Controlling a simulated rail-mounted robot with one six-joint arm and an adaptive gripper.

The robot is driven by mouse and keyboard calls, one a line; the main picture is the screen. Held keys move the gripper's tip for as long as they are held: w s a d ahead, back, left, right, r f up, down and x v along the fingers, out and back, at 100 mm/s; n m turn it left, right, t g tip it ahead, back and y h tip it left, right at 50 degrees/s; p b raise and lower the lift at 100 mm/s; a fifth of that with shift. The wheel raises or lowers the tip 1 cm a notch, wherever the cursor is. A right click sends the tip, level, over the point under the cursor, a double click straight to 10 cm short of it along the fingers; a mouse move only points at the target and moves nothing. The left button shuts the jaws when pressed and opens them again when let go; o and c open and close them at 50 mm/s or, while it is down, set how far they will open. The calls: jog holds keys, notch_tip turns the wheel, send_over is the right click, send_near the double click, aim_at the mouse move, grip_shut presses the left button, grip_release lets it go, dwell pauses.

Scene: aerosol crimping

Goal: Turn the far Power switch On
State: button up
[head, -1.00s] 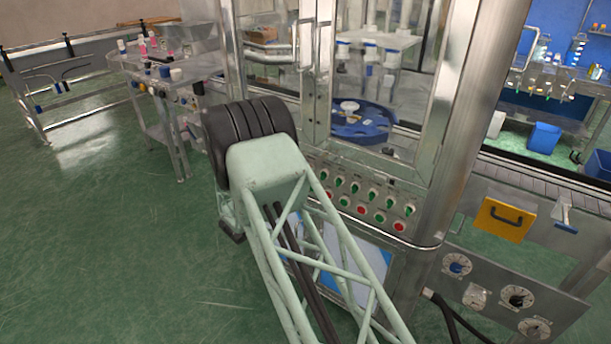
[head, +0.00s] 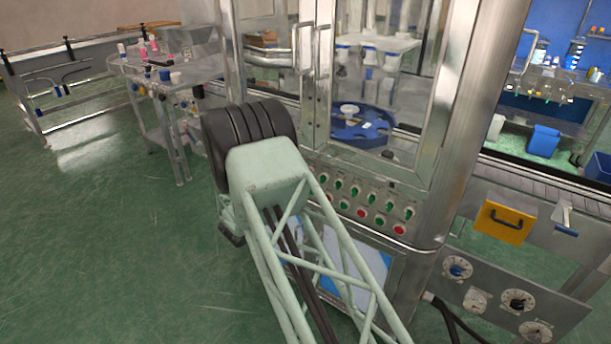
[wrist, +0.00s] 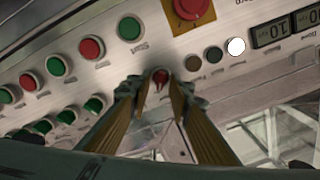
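In the wrist view, a small red switch knob (wrist: 160,78) sits on the metal control panel (wrist: 95,75). I take it to be the Power switch, but its label is not readable. My gripper (wrist: 158,92) is open, with one fingertip on each side of the knob. A narrow gap shows between the fingertips, and I cannot tell whether either one touches the knob. In the head view, my gripper is hidden behind my arm. The near panel with green and red controls (head: 361,213) shows there, right of my arm.
Close to my gripper are a red emergency button (wrist: 188,10), a green button (wrist: 130,28), another red button (wrist: 91,48) and a white lamp (wrist: 236,46). Several green knobs line the lower left. The glass-doored machine (head: 384,90) stands beside my arm. Floor at left is clear.

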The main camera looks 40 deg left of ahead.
jog(key=shift+s, duration=0.15)
jog(key=s, duration=1.1)
jog(key=shift+s+d, duration=0.3)
jog(key=shift+s, duration=0.05)
dwell(0.4)
